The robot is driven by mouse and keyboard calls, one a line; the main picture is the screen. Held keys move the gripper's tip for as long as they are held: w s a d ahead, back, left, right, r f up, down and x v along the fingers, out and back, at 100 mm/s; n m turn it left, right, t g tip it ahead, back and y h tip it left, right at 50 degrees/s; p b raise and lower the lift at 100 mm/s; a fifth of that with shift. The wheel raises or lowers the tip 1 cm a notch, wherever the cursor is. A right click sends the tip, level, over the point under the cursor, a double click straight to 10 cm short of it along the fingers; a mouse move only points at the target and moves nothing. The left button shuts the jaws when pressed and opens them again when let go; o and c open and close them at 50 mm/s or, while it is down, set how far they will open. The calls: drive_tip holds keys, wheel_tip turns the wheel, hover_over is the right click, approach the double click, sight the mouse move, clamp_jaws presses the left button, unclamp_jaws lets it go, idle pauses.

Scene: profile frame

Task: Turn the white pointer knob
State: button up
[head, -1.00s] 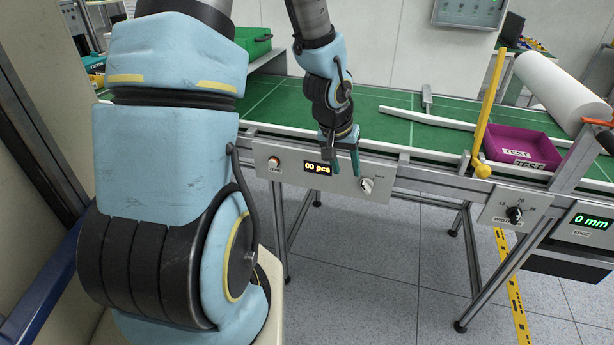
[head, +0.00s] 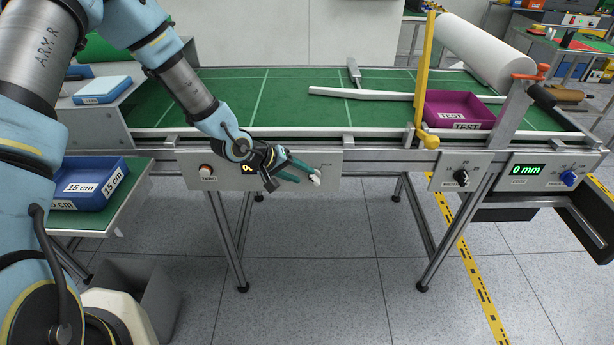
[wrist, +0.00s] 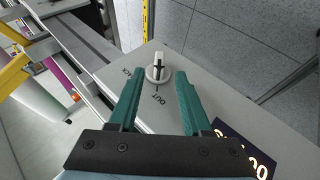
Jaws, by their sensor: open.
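The white pointer knob (head: 315,180) sits on the light grey front panel (head: 330,160) of the green-topped bench. In the wrist view the knob (wrist: 158,70) has a round base and a raised pointer with a dark line, with lettering around it. My gripper (head: 307,175) reaches in from the left, its teal fingers pointing right towards the knob. In the wrist view the fingers (wrist: 161,76) are apart and empty. The knob appears just beyond the gap between the fingertips; I cannot tell whether either finger touches it.
A lit display (wrist: 245,150) is on the same panel, and a round button (head: 206,170) is at its left. A black knob (head: 461,177) and a blue knob (head: 568,178) are farther right. A yellow post (head: 424,85) and purple tray (head: 455,108) stand above.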

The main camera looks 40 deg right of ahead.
sight(309, 178)
drive_tip(key=p+x, duration=0.1)
drive_tip(key=x, duration=0.4)
drive_tip(key=shift+s, duration=0.1)
clamp_jaws()
idle(0.5)
